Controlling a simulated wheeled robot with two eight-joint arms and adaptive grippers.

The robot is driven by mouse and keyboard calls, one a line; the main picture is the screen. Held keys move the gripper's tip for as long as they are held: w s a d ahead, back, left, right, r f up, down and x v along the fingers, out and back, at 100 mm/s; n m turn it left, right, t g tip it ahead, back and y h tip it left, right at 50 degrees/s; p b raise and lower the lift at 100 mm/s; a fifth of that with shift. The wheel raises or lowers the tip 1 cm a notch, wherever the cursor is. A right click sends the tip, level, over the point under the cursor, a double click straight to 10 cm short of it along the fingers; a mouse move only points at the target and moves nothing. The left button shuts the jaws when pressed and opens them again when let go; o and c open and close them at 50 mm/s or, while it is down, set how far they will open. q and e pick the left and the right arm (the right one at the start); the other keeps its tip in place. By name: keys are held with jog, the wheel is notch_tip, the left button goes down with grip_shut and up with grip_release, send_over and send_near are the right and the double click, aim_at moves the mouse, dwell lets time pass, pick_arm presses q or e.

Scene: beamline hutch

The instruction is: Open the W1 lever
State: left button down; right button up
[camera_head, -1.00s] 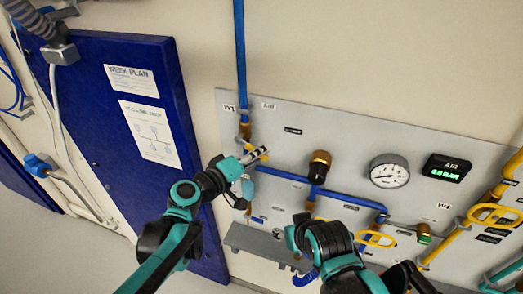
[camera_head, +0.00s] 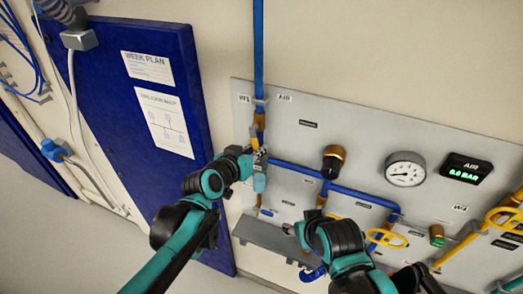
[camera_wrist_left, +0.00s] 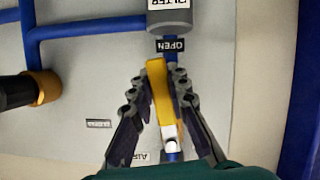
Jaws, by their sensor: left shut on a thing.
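The W1 lever is a yellow handle (camera_wrist_left: 158,92) on the blue pipe below the W1 label (camera_head: 244,98). In the left wrist view it lies nearly in line with the pipe, beside a black OPEN label (camera_wrist_left: 171,46). My left gripper (camera_wrist_left: 163,80) is shut on it, one dark finger on each side. In the head view my left gripper (camera_head: 258,160) is at the pipe on the panel's left side and hides most of the lever. My right arm is at lower middle; its fingers cannot be made out.
The grey panel (camera_head: 300,105) also carries a brass regulator (camera_head: 333,162), a round gauge (camera_head: 405,169), a green-digit AIR display (camera_head: 465,168) and other yellow handles (camera_head: 386,238). A grey ledge (camera_head: 270,235) juts out below. A blue door (camera_head: 125,110) stands to the left.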

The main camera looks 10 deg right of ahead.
pick_arm(q)
jog(key=shift+w+a+f+m+y, duration=0.1)
jog(key=shift+w+a+m+y, duration=0.15)
jog(key=shift+a+m+y, duration=0.3)
dwell(0.4)
jog(key=c, duration=1.4)
grip_release()
jog(key=shift+c, duration=0.2)
jog(key=v, duration=1.2)
jog(key=shift+f, duration=0.2)
jog(key=s+a+f+n+g+y+b, duration=0.1)
jog(key=s+a+f+n+y+b, duration=0.1)
jog(key=a+f+b, duration=0.5)
jog(key=s+a+f+n+g+y+b, duration=0.1)
jog(key=s+a+f+b, duration=0.4)
jog(key=f, duration=1.5)
jog(key=s+a+f+n+g+y+b, duration=0.1)
jog(key=s+a+f+n+y+b, duration=0.2)
jog(key=a+f+b, duration=0.5)
notch_tip(320, 180, down, 6)
jog(key=s+y+b, duration=0.1)
jog(key=b, duration=0.4)
jog(key=shift+a+r+n+g, duration=0.25)
jog(key=shift+a+n+g, duration=0.05)
jog(key=shift+n+g, duration=0.1)
